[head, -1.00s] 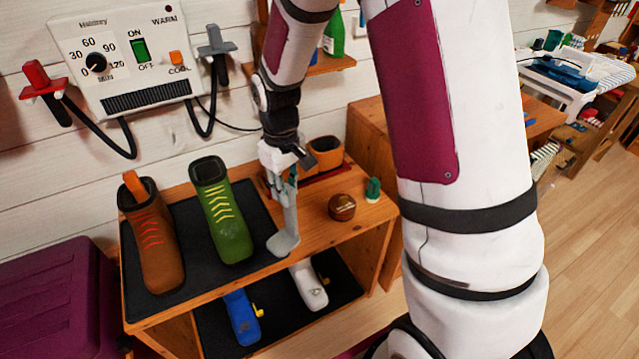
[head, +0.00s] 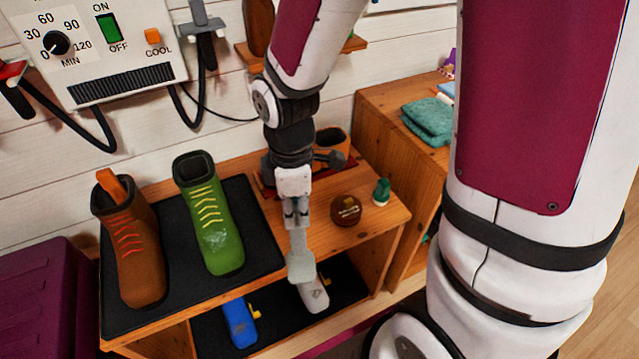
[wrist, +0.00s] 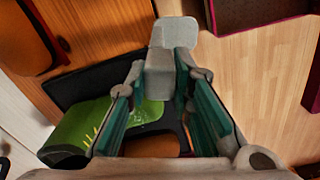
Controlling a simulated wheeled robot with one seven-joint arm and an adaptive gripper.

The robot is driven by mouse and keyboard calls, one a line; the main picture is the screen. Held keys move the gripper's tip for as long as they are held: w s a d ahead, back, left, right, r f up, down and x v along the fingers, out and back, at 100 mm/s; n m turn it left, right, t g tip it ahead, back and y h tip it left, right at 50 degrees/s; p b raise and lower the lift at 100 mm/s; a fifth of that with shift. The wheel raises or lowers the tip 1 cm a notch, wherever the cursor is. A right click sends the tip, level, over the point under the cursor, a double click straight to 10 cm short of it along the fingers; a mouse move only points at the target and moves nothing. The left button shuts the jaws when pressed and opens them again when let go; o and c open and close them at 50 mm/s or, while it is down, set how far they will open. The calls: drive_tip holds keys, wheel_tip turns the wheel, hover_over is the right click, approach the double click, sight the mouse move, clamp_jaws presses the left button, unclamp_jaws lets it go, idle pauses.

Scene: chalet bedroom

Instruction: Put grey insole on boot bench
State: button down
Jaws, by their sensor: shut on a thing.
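The grey insole (head: 301,262) hangs from my gripper (head: 297,218), which is shut on its upper end. In the head view its broad lower end overlaps the front edge of the boot bench (head: 386,222), right of the black mat. I cannot tell whether it touches the wood. In the wrist view the insole (wrist: 160,72) sticks out between the fingers of my gripper (wrist: 157,88), its broad end beyond the tips. The bench top holds a green boot (head: 212,225) and a brown boot (head: 130,245) on the mat.
A round brown tin (head: 346,210) and a small green object (head: 381,191) stand on the bench's right side. The lower shelf holds a blue item (head: 239,322) and a whitish item (head: 314,296). A dryer unit (head: 95,50) hangs on the wall behind.

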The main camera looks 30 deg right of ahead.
drive_tip(key=w+d+f+n+b, duration=0.1)
drive_tip(key=w+d+f, duration=0.1)
drive_tip(key=w, duration=0.4)
drive_tip(key=w+d+f+n+b, duration=0.1)
drive_tip(key=w+d+f+n, duration=0.1)
drive_tip(key=w, duration=0.4)
drive_tip(key=shift+w+d+f+n, duration=0.3)
drive_tip(key=shift+d+f, duration=0.15)
drive_tip(key=shift+f, duration=0.2)
drive_tip(key=c, duration=1.7)
unclamp_jaws()
drive_tip(key=shift+f, duration=0.1)
drive_tip(key=shift+o, duration=1.4)
